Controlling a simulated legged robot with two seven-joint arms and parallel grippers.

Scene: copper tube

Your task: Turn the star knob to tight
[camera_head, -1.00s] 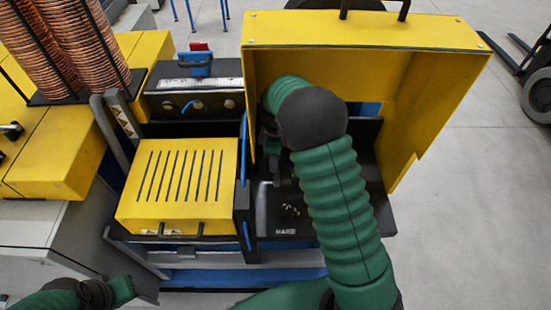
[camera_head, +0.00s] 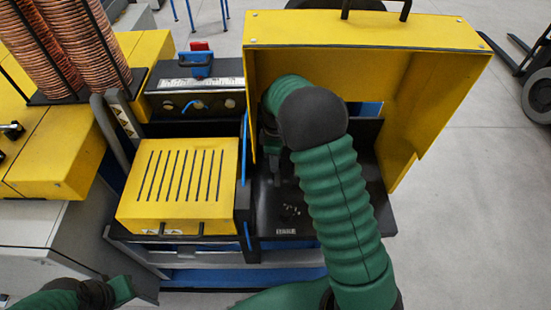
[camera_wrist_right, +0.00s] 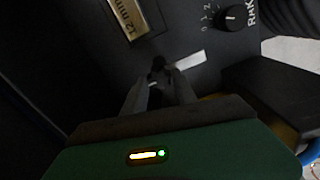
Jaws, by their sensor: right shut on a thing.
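The star knob (camera_wrist_right: 158,64) is a small dark shape on the dark machine panel in the right wrist view. My right gripper (camera_wrist_right: 160,84) is shut on it, with one finger on each side. The knob's shape and its turn position are too dark to read. In the head view my right arm reaches under the raised yellow cover (camera_head: 365,30) and hides the knob and most of the gripper. My left gripper (camera_head: 123,289) is at the lower left, away from the machine's work area. Its fingers are too unclear to read.
A black rotary dial (camera_wrist_right: 233,17) with a number scale and a display reading "12 mm" (camera_wrist_right: 130,12) are on the panel near my right gripper. A slotted yellow cover (camera_head: 180,185) lies left of the bay. Small bits lie on the black tray (camera_head: 275,195).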

